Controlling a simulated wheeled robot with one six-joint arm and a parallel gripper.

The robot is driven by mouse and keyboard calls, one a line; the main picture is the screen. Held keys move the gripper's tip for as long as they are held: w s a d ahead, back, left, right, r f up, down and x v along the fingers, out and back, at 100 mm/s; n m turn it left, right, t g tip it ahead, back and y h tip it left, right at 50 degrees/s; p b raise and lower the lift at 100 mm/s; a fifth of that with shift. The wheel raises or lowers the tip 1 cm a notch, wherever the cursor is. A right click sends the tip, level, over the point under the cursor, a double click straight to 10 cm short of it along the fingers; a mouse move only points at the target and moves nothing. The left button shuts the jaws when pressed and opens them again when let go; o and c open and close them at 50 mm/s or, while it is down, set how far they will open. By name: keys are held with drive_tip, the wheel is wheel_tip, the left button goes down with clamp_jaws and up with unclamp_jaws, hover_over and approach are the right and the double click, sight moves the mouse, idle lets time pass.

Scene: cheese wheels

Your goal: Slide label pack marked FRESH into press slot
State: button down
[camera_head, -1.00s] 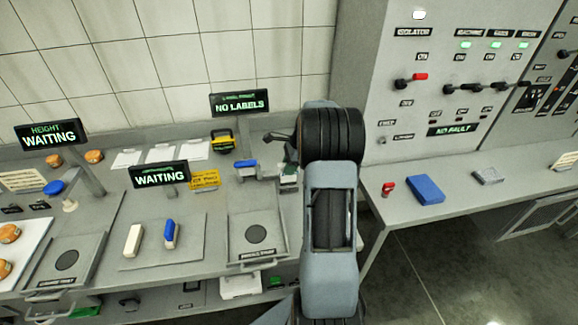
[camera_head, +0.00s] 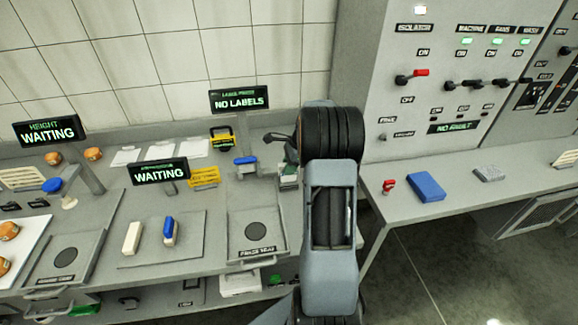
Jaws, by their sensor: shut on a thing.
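The label press sign (camera_head: 239,101) reads NO LABELS and stands on a post at the back of the bench. Below it are a blue-topped part (camera_head: 245,161) and a small green and white thing (camera_head: 289,175), partly hidden by my arm. I cannot tell whether the green and white thing is a label pack, and no FRESH marking is readable. The press slot cannot be made out.
A press tray (camera_head: 256,231) with a dark disc lies left of my arm. A mat (camera_head: 190,247) holds a white block and a blue-and-white block. A blue block (camera_head: 426,187) lies on the right bench (camera_head: 460,204). A dark lever (camera_head: 278,137) stands close to my arm.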

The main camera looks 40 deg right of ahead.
drive_tip(key=shift+f+b, duration=1.05)
drive_tip(key=shift+f, duration=0.9)
drive_tip(key=c, duration=0.9)
unclamp_jaws()
drive_tip(key=shift+r, duration=0.15)
drive_tip(key=v, duration=1.3)
drive_tip(key=shift+d+r+b, duration=0.15)
drive_tip(key=shift+r+b, duration=0.15)
